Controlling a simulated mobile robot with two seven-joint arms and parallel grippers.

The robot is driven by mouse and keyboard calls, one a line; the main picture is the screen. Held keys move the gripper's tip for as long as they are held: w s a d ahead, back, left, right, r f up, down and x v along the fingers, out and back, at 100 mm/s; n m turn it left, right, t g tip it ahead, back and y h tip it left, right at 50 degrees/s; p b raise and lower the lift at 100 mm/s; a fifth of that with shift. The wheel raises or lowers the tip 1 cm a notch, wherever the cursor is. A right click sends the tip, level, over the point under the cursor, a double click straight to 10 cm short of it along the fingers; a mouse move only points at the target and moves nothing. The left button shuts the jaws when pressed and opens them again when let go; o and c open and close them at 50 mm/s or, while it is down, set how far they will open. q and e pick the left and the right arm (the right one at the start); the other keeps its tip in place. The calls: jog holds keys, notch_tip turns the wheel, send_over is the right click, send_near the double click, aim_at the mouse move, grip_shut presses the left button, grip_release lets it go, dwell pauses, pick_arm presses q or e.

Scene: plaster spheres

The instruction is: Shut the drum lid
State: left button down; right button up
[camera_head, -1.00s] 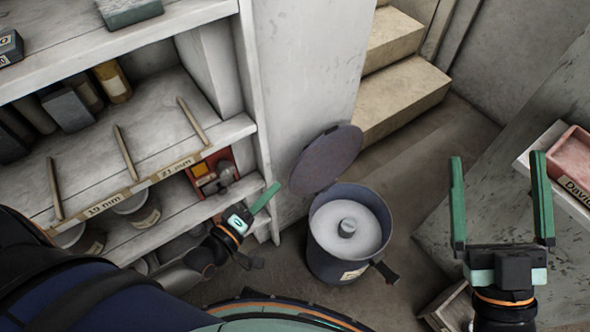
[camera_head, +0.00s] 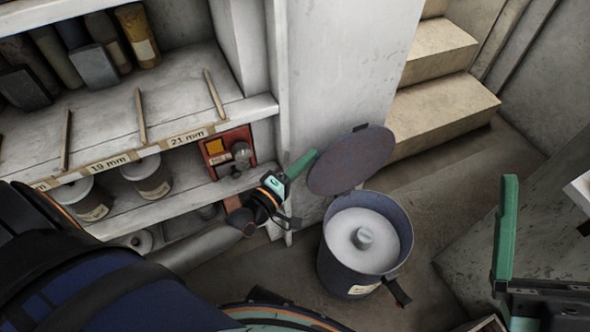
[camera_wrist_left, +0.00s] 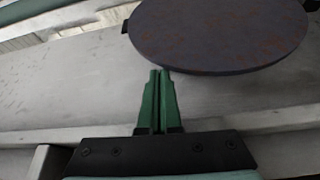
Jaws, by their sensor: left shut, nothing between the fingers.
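The drum (camera_head: 340,272) is a dark blue-grey bucket on the floor, with pale material and a small round knob-like piece inside. Its round, rust-speckled lid (camera_head: 352,160) stands raised at the back of the rim, so the drum is open. My left gripper (camera_head: 313,154) is shut and empty, its green fingertips at the lid's left edge. In the left wrist view the shut fingers (camera_wrist_left: 160,72) point at the near edge of the lid (camera_wrist_left: 220,35); I cannot tell whether they touch. My right gripper (camera_head: 507,185) is partly cut off at the right, its visible finger set wide.
A shelf unit (camera_head: 110,130) with bottles, lidded pots and a red box (camera_head: 226,152) is at left. A white pillar (camera_head: 340,80) stands behind the lid. Stone steps (camera_head: 440,110) rise behind. A black handle (camera_head: 398,292) sticks out at the drum's front right.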

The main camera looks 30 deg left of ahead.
pick_arm(q)
jog(key=shift+x, duration=1)
jog(key=shift+s+d+f, duration=0.1)
jog(key=shift+s+d, duration=0.05)
